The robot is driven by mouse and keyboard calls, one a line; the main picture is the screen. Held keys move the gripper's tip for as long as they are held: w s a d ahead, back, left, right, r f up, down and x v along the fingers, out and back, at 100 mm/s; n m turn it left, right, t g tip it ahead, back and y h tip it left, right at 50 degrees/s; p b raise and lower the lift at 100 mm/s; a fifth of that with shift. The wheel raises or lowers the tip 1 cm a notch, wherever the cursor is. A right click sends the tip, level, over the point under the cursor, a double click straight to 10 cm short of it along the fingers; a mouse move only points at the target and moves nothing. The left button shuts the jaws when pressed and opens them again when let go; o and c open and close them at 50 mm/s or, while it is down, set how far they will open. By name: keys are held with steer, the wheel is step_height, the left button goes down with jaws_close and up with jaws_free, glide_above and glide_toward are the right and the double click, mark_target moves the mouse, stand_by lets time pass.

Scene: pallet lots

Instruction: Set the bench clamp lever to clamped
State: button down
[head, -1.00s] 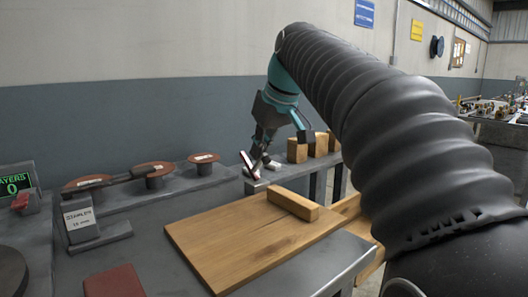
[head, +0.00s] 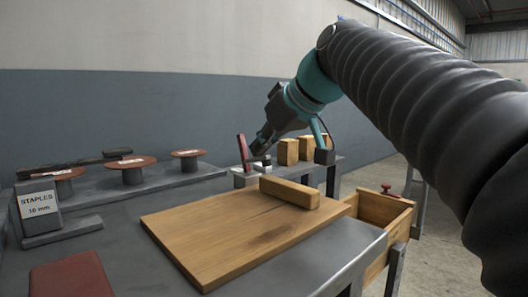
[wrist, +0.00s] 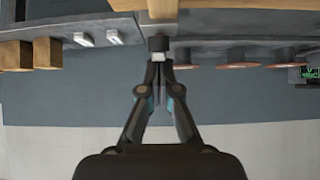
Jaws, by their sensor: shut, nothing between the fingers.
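A dark red upright bar (head: 243,152), perhaps the clamp lever, stands at the back edge of the bench, close to the left of my gripper (head: 256,150) in the head view. I cannot tell its clamp setting or whether the gripper touches it. In the wrist view my gripper (wrist: 160,72) has its fingers drawn together, with nothing visible held. A black block (wrist: 158,43) with a pale part below it shows just past the fingertips. I cannot tell whether it belongs to the lever.
A wooden board (head: 235,228) with a wood block (head: 289,192) on it covers the mid-bench. Wooden blocks (head: 288,152) stand behind. Red-topped spools (head: 132,163), a long dark bar (head: 75,165) and a staples box (head: 39,208) are left. An open wooden drawer (head: 378,213) juts right.

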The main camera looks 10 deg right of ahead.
mark_target(270, 161)
steer(key=shift+s+d+f+b, duration=0.3)
steer(key=shift+s+f+b, duration=0.05)
steer(key=shift+s+f, duration=0.3)
steer(key=shift+s+d+f, duration=0.2)
steer(key=shift+d+f, duration=0.1)
steer(key=shift+f, duration=0.35)
steer(key=shift+f+b, duration=0.1)
steer(key=shift+b, duration=0.2)
step_height(270, 161, up, 6)
steer(key=p, duration=0.4)
steer(key=shift+a+p, duration=0.1)
steer(key=shift+p, duration=0.2)
steer(key=s+d+r, duration=0.2)
steer(key=s+d, duration=0.3)
steer(key=s, duration=0.2)
steer(key=shift+s+d+r, duration=0.2)
steer(key=shift+s+d, duration=0.05)
steer(key=shift+s, duration=0.15)
